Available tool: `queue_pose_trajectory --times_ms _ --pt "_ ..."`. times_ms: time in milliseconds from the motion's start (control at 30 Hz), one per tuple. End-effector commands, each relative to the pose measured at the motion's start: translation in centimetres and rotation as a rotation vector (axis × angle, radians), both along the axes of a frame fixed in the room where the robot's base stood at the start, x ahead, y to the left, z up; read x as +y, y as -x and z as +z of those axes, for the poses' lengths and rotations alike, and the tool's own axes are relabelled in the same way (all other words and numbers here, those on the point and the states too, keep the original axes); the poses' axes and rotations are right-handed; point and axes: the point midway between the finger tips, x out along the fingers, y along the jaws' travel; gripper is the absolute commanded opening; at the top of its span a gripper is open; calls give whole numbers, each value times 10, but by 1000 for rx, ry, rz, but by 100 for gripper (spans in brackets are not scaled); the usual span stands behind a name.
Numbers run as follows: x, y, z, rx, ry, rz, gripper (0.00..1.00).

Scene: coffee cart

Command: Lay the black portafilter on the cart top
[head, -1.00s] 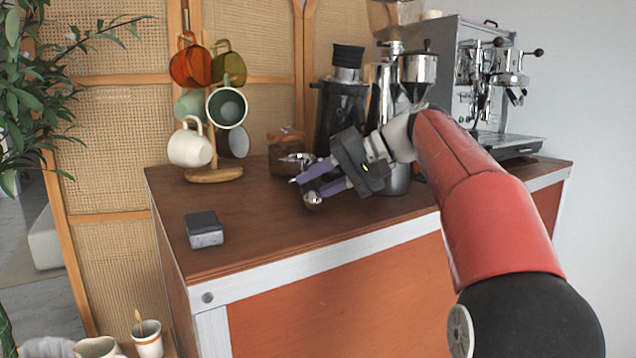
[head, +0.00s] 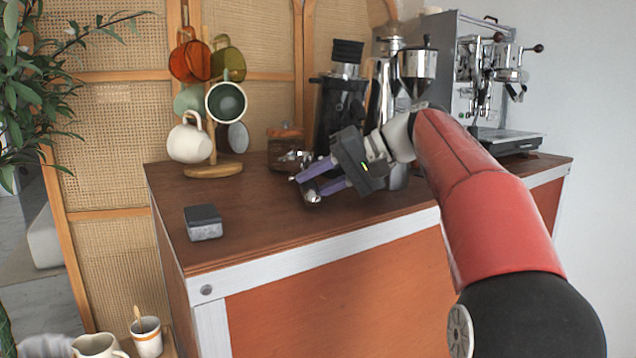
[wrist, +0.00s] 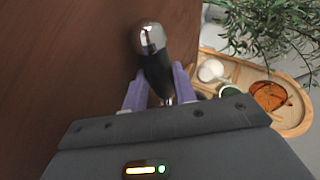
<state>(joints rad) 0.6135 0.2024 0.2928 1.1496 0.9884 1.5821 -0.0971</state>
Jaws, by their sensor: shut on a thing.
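The black portafilter shows in the wrist view as a dark handle with a round chrome end (wrist: 155,68), between my two purple fingers. In the head view its chrome end (head: 313,197) shows by the fingertips, and a chrome part shows behind them near the jar. My gripper (head: 300,187) is shut on the handle, low over the left-middle of the brown cart top (head: 255,225). In the wrist view my gripper (wrist: 156,82) hides the rest of the portafilter. I cannot tell whether it touches the cart top.
A small grey block (head: 203,223) lies at the front left. A mug tree (head: 213,170) stands at the back left, beside a lidded jar (head: 284,145). A black grinder (head: 340,105) and the espresso machine (head: 480,85) stand behind and right. The front-middle cart top is clear.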

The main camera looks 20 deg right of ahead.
Motion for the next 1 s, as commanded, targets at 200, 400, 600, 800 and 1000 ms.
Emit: queue_pose_trajectory --times_ms 200,400,600,800,1000 --pt "0 0 -13 18 3 6 0" --pt "0 0 -16 23 3 8 0" --pt "0 0 -17 24 1 9 30" --pt "-2 0 -18 27 1 8 46" --pt "-21 8 -3 19 1 -1 48"
